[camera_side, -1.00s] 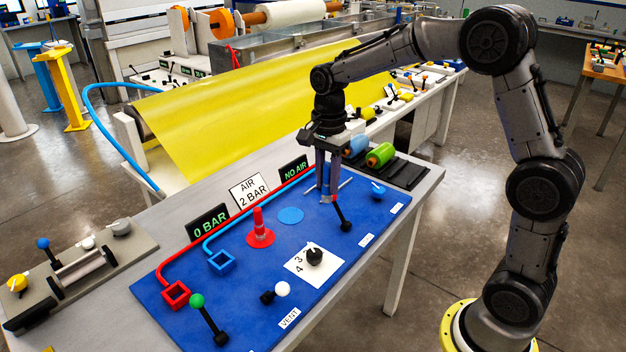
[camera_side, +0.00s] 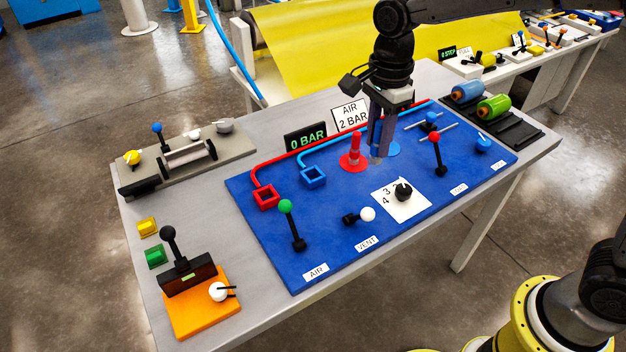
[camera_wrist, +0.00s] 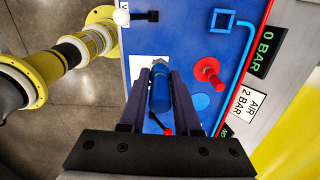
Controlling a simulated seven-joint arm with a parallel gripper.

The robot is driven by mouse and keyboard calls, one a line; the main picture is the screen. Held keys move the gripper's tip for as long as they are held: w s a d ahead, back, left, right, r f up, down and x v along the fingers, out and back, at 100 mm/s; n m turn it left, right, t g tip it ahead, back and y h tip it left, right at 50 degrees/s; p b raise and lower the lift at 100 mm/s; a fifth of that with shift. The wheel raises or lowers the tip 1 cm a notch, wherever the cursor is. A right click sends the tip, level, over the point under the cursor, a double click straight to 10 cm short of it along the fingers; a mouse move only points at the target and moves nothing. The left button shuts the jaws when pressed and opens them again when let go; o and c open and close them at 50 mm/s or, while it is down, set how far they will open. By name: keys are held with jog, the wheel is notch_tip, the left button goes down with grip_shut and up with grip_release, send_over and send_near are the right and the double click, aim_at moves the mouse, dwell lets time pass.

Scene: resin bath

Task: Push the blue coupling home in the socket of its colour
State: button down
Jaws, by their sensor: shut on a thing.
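The blue coupling (camera_wrist: 160,88) is a blue cylinder gripped between the fingers of my gripper (camera_wrist: 160,76) in the wrist view. In the side view my gripper (camera_side: 380,152) points down beside the red coupling, in front of the blue disc (camera_side: 394,149); its fingers hide most of the coupling there. The blue socket (camera_side: 313,177) is a square frame at the end of the blue pipe, left of my gripper; it also shows in the wrist view (camera_wrist: 222,20). It looks empty.
The red coupling (camera_side: 355,152) stands on its red disc close to my gripper. A red socket (camera_side: 266,197) lies left of the blue one. Levers with green (camera_side: 285,206) and red (camera_side: 434,137) knobs stand on the blue panel (camera_side: 330,220). Signs stand behind the pipes.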

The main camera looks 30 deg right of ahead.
jog(key=shift+s+a, duration=0.1)
jog(key=shift+a, duration=0.65)
jog(key=shift+n, duration=0.3)
jog(key=w+a+f, duration=0.1)
jog(key=w+f, duration=0.2)
jog(key=w, duration=0.1)
jog(key=w+a+f, duration=0.2)
jog(key=w+f, duration=0.1)
jog(key=w, duration=0.1)
jog(key=w+a+f, duration=0.1)
jog(key=w+f, duration=0.2)
jog(key=w, duration=0.1)
jog(key=shift+w+a+f, duration=0.15)
jog(key=shift+w+a, duration=0.05)
jog(key=shift+w, duration=0.05)
jog(key=shift+w+a+f, duration=0.1)
jog(key=shift+w+f, duration=0.15)
jog(key=shift+f, duration=0.05)
jog(key=shift+w+f, duration=0.1)
jog(key=shift+f, duration=1.5)
jog(key=shift+f, duration=0.1)
jog(key=c, duration=0.6)
grip_release()
jog(key=shift+f, duration=0.1)
